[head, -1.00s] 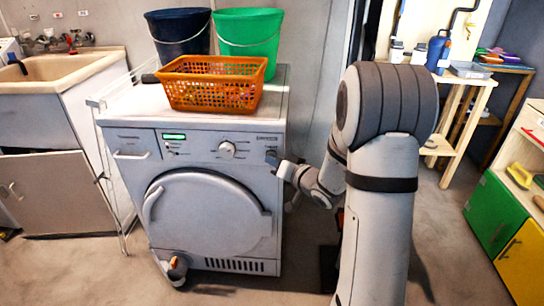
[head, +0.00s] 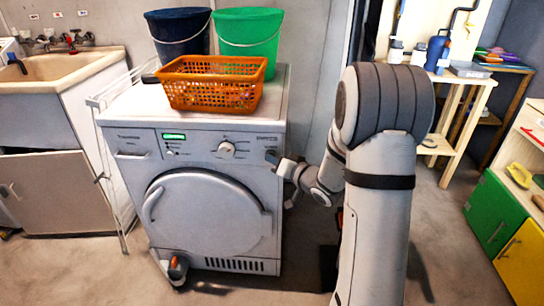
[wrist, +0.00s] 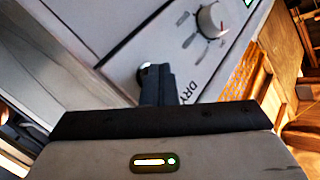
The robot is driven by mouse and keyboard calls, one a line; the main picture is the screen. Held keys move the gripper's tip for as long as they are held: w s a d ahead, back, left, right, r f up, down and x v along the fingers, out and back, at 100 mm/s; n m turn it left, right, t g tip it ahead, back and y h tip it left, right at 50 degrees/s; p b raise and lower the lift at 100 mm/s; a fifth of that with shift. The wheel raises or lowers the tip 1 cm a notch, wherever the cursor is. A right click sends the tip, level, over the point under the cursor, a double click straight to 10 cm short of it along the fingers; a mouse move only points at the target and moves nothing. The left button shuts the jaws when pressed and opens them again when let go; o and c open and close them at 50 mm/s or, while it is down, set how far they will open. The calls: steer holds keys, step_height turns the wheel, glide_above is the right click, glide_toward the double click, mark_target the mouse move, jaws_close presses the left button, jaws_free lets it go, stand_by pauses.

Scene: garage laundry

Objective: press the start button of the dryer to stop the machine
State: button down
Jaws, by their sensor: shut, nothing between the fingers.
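The white dryer (head: 210,215) stands against the wall with its round door shut. Its front panel has a lit green display (head: 174,136) and a round dial (head: 227,150), and the dial also shows in the wrist view (wrist: 211,20). A small round button (wrist: 143,67) shows in the wrist view near the panel's edge, partly hidden by my fingers. My gripper (head: 273,157) is shut and empty, its fingertips at the right end of the panel. In the wrist view the fingertips (wrist: 155,75) overlap the button; I cannot tell whether they touch it.
An orange basket (head: 212,83), a dark blue bucket (head: 180,32) and a green bucket (head: 249,38) stand on the dryer. A sink cabinet (head: 50,185) is at the left. A drying rack (head: 118,190) stands beside the dryer. A wooden table (head: 460,95) is at the right.

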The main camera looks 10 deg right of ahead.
steer(key=shift+s+a, duration=0.25)
steer(key=shift+s, duration=0.5)
steer(key=shift+s, duration=0.15)
steer(key=s, duration=0.1)
steer(key=s+a, duration=0.1)
steer(key=s, duration=0.2)
steer(key=shift+s+a, duration=0.25)
stand_by(0.4)
